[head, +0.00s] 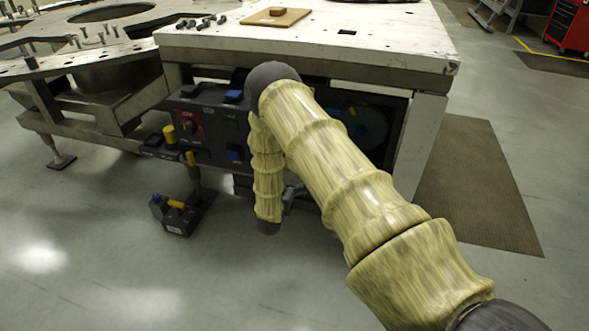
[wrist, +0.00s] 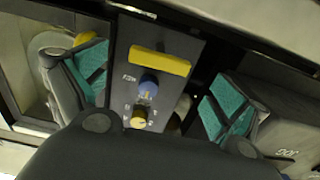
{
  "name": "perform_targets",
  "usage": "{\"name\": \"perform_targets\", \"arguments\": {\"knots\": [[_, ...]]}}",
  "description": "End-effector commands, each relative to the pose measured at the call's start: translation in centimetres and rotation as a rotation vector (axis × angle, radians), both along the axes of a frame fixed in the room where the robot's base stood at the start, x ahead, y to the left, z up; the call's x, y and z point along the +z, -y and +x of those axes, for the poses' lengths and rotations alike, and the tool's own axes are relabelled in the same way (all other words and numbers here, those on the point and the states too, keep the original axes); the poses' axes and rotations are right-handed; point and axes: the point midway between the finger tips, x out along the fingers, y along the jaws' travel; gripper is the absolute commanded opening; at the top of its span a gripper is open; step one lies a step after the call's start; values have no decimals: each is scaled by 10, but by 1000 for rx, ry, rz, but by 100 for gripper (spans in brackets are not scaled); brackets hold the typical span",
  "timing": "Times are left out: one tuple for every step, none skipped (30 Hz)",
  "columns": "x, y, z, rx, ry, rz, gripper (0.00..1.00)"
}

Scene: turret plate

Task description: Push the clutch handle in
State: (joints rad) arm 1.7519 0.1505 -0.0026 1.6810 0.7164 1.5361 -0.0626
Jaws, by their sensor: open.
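My gripper (wrist: 155,87) is open in the wrist view, with teal pads on both fingers and nothing between them touching either pad. Between the fingers and beyond them is a dark control panel (wrist: 187,88). It carries a yellow bar-shaped handle (wrist: 160,62), a blue knob (wrist: 148,86) and a small yellow knob (wrist: 139,119). The yellow bar appears apart from both fingers. No readable label tells me that it is the clutch handle. In the head view my arm covers part of the equipment under the table, and only a bit of my gripper (head: 291,198) shows below it.
The white tabletop (head: 370,42) overhangs the equipment, and a white leg (head: 420,150) stands at its right. A dark box with a yellow part (head: 178,216) is low at the left. Open floor (head: 90,235) lies in front. A brown mat (head: 475,190) is at the right.

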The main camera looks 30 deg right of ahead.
Motion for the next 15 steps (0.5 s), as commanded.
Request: {"name": "perform_targets", "arguments": {"knots": [[-1, 8, 6, -2, 2, -1, 97], [-1, 12, 9, -2, 2, -1, 97], [-1, 16, 13, -2, 1, -1, 97], [-1, 20, 16, -1, 1, -1, 97], [-1, 23, 19, -1, 2, -1, 97], [-1, 27, 23, 0, 1, -2, 97], [-1, 30, 25, 0, 1, -1, 97], [-1, 33, 28, 0, 0, 0, 97], [-1, 37, 31, -1, 1, 1, 97], [-1, 39, 32, -1, 1, -1, 97], [-1, 41, 34, -1, 0, 0, 97], [-1, 43, 36, -1, -1, -1, 97], [-1, 44, 37, -1, -1, 0, 97], [-1, 45, 38, -1, -1, 0, 97], [-1, 47, 39, 0, -1, 0, 97]]}}
